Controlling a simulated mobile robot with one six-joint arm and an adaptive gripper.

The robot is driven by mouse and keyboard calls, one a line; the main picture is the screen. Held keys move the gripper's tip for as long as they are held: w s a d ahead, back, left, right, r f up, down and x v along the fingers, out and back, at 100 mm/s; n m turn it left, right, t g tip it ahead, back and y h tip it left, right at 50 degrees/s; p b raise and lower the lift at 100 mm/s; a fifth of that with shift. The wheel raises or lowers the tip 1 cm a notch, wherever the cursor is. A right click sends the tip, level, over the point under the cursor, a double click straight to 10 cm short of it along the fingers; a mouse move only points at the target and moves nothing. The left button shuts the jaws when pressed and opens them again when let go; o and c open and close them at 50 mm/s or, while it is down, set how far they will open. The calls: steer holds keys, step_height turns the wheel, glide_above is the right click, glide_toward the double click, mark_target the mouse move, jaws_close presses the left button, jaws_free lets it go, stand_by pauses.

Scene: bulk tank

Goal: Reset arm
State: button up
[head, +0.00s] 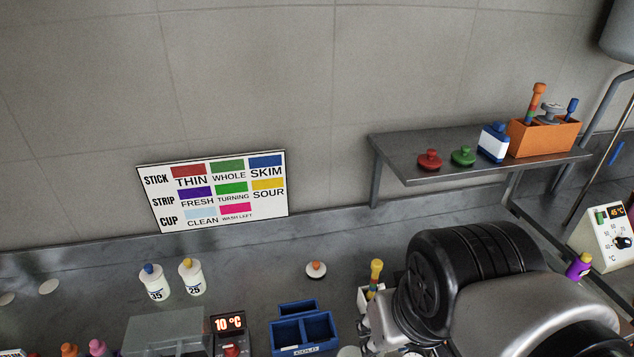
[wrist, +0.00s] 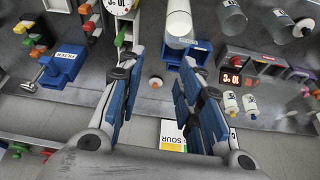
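My arm (head: 490,285) reaches in from the lower right in the head view, over the counter and below the shelf. My gripper (wrist: 158,68) shows in the wrist view with its two blue-padded fingers well apart. It is open, and nothing is seen held between the fingers. A small white disc with an orange knob (wrist: 155,82) shows in the gap, on the counter beyond the fingers. In the head view the gripper is partly cut off by the lower edge.
A wall shelf (head: 400,145) holds red and green knobs, a blue-white container and an orange box (head: 545,138). A colour sign (head: 213,190) leans at the wall.

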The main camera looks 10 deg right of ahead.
steer(key=shift+s+a+t, duration=0.15)
steer(key=shift+s+a, duration=0.1)
steer(key=shift+s, duration=0.25)
steer(key=shift+s+a+t, duration=0.15)
steer(key=shift+s+a, duration=0.1)
steer(key=shift+s, duration=0.25)
steer(key=shift+a, duration=0.15)
stand_by(0.7)
